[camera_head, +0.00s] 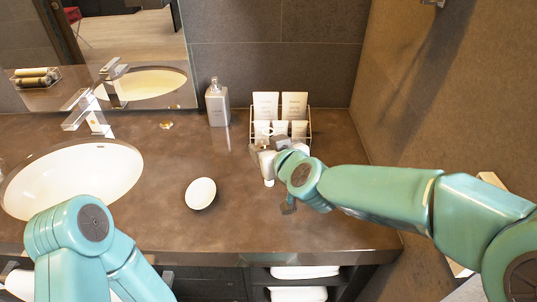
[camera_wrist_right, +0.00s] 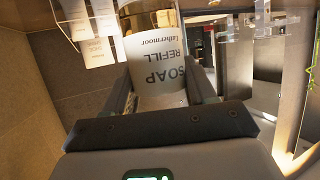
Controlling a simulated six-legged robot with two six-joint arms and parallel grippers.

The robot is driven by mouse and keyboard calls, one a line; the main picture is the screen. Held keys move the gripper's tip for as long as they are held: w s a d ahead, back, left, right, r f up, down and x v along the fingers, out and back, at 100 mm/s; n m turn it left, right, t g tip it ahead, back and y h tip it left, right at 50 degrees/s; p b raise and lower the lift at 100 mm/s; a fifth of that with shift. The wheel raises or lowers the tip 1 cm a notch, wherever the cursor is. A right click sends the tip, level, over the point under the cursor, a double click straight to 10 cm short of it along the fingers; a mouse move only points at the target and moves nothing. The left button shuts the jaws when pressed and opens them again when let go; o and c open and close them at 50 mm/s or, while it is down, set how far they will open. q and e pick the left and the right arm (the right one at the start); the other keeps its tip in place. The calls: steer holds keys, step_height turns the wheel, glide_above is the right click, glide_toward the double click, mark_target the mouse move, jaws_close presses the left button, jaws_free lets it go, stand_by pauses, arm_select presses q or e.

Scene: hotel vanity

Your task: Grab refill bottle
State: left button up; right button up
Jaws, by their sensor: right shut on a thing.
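The refill bottle (camera_wrist_right: 158,62) is white and printed "REFILL SOAP", upside down in the right wrist view. My right gripper (camera_wrist_right: 160,92) is shut on it, with one finger on each side. In the head view the white refill bottle (camera_head: 267,168) shows partly, in front of the wire caddy, and my right wrist covers much of the gripper. I cannot tell whether the bottle touches the counter. My left arm is at the lower left of the head view; its gripper is not in view.
The wire caddy (camera_head: 309,127) holds several white tubes against the back wall. A grey soap dispenser (camera_head: 217,106) stands left of it. A white oval dish (camera_head: 200,193) lies mid-counter. The sink (camera_head: 75,178) and faucet (camera_head: 90,115) are at left. The front counter (camera_head: 240,225) is clear.

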step_height(320, 180, up, 9)
steer(key=p, duration=0.5)
steer(key=shift+f, duration=0.2)
